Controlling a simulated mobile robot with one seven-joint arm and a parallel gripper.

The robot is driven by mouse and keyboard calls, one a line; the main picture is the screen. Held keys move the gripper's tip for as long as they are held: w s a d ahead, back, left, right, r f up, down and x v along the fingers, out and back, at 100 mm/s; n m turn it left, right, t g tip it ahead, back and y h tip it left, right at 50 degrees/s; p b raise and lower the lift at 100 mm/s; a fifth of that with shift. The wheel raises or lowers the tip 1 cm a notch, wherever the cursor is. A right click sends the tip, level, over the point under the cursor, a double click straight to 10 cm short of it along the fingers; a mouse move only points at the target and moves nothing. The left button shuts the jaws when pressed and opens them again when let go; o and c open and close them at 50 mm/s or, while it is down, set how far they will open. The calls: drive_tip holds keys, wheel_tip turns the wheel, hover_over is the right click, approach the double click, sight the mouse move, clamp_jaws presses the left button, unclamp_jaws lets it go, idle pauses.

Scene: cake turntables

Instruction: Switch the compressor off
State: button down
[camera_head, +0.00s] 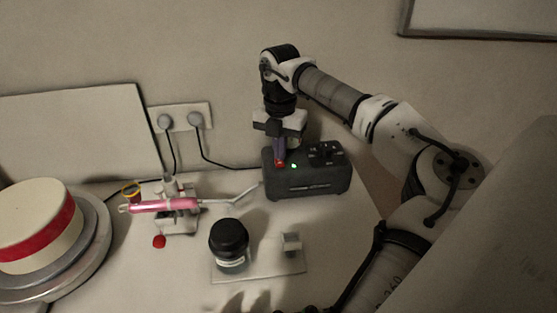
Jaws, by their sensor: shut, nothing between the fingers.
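The compressor (310,185) is a dark box at the back of the table, near the wall. A small green light (294,166) shows on its top, with a dark handle or fitting (325,152) to the right. My gripper (280,162) points down over the left part of the compressor's top, its fingers shut and empty. A red part (280,164), perhaps the switch, shows right at the fingertips. The fingertips appear to touch it or hover just above; I cannot tell which. The fingers partly hide that spot.
A pink airbrush (165,206) rests on a stand left of the compressor, joined by a grey hose (232,200). A black-lidded jar (229,243) stands in front on a pale plate (270,265). A cake (36,225) on a turntable (92,250) is at left. Cables run to wall sockets (180,119).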

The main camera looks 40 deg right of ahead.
sight(280, 164)
drive_tip(key=shift+f+b, duration=0.7)
drive_tip(key=shift+f, duration=0.35)
idle(0.9)
drive_tip(key=shift+r, duration=0.2)
drive_tip(key=shift+r+p, duration=2.2)
drive_tip(key=shift+r, duration=1.15)
